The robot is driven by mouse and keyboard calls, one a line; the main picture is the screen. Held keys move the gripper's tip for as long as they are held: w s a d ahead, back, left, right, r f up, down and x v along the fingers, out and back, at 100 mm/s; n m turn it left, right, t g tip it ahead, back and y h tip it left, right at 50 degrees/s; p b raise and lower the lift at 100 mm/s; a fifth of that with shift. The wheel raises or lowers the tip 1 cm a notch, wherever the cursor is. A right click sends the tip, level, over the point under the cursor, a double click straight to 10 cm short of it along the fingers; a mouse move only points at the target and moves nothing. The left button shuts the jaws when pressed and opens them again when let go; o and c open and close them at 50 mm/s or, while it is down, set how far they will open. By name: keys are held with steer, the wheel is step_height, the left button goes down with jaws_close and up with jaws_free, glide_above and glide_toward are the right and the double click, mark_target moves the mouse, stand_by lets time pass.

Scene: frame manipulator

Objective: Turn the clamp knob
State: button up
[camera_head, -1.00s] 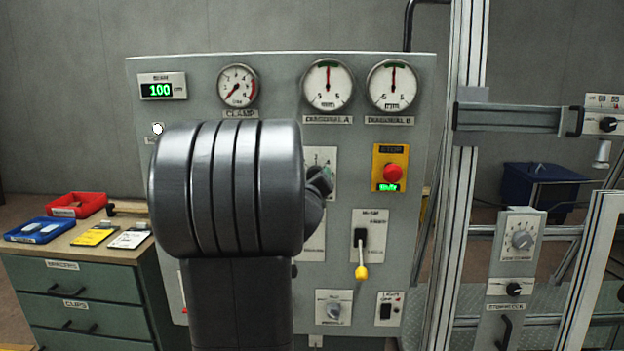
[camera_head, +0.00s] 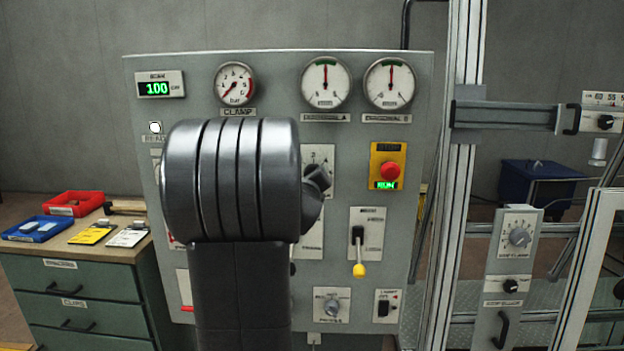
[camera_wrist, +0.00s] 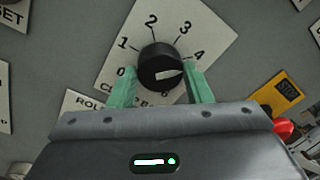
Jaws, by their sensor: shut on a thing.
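The clamp knob (camera_wrist: 155,60) is a round black knob with a white pointer mark, on a white plate (camera_wrist: 195,22) with a numbered scale. In the wrist view the mark points right, on the side of the 4, below that number. My gripper (camera_wrist: 161,78) has its green fingers on the two sides of the knob and is shut on it. In the head view my dark arm covers most of the knob area, and only part of the scale plate (camera_head: 318,153) shows. The clamp gauge (camera_head: 234,84) has its red needle toward the lower left.
The grey panel also carries a red stop button (camera_head: 389,171) on yellow, a lever with a yellow tip (camera_head: 359,270), and two diagonal gauges (camera_head: 326,83). A display (camera_head: 157,88) reads 100. A cabinet (camera_head: 85,285) with trays stands at the left; a metal frame (camera_head: 462,150) stands at the right.

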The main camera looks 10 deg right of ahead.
steer(key=shift+n, duration=0.3)
steer(key=m+y+b, duration=0.1)
steer(key=m+b, duration=0.2)
steer(key=m, duration=1.4)
steer(key=m+y+b, duration=0.1)
steer(key=m+b, duration=0.2)
steer(key=m, duration=1.5)
steer(key=shift+d+f+t, duration=0.15)
steer(key=shift+d+t, duration=0.05)
steer(key=shift+t, duration=0.1)
steer(key=o, duration=1)
